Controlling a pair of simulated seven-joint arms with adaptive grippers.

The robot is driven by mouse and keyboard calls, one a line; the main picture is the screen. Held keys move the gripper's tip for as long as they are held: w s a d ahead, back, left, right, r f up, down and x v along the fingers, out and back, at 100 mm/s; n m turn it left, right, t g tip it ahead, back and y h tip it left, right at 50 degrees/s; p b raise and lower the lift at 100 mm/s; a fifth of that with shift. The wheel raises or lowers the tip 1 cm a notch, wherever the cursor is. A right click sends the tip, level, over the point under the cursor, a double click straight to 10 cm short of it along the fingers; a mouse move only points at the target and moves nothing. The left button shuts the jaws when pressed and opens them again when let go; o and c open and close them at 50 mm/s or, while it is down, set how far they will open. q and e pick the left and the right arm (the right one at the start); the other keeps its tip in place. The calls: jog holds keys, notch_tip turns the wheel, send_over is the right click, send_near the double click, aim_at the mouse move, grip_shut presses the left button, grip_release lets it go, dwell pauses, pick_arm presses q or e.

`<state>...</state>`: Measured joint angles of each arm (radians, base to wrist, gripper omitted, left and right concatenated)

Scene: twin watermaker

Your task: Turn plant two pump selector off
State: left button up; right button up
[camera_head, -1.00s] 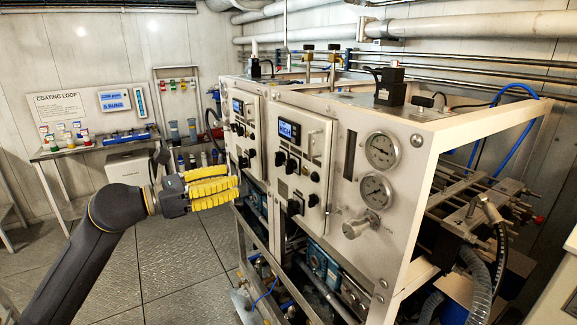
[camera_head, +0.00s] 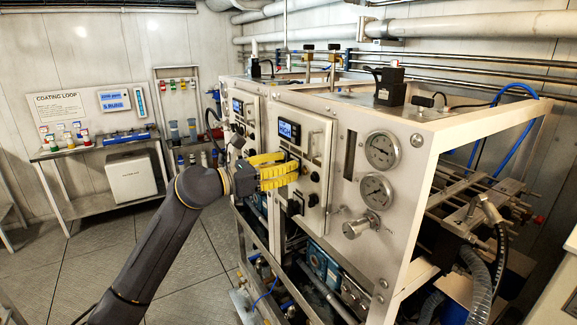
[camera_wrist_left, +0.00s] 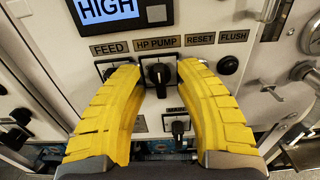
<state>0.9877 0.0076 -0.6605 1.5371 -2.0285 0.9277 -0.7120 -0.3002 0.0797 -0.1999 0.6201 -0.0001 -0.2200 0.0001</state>
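The HP PUMP selector (camera_wrist_left: 159,77) is a black knob with a pale line on its face, on a light panel (camera_head: 318,140). In the wrist view its pointer stands about upright. My left gripper (camera_head: 279,171) has yellow ribbed fingers and is in front of the nearer of two control panels. In the left wrist view the fingers (camera_wrist_left: 159,84) are spread open, one on each side of the HP PUMP knob, with small gaps to it. In the head view the gripper hides this knob. My right gripper is not in view.
A display (camera_wrist_left: 108,9) reading HIGH sits above the knob. A FEED knob (camera_wrist_left: 112,68) is partly behind the left finger, and a smaller knob (camera_wrist_left: 179,128) sits below. RESET and a FLUSH button (camera_wrist_left: 229,65) are to the right. Two gauges (camera_head: 382,150) are farther right.

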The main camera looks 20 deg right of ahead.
pick_arm(q)
jog(key=shift+w+d, duration=0.1)
jog(key=shift+d, duration=0.3)
jog(key=shift+o, duration=0.4)
grip_shut()
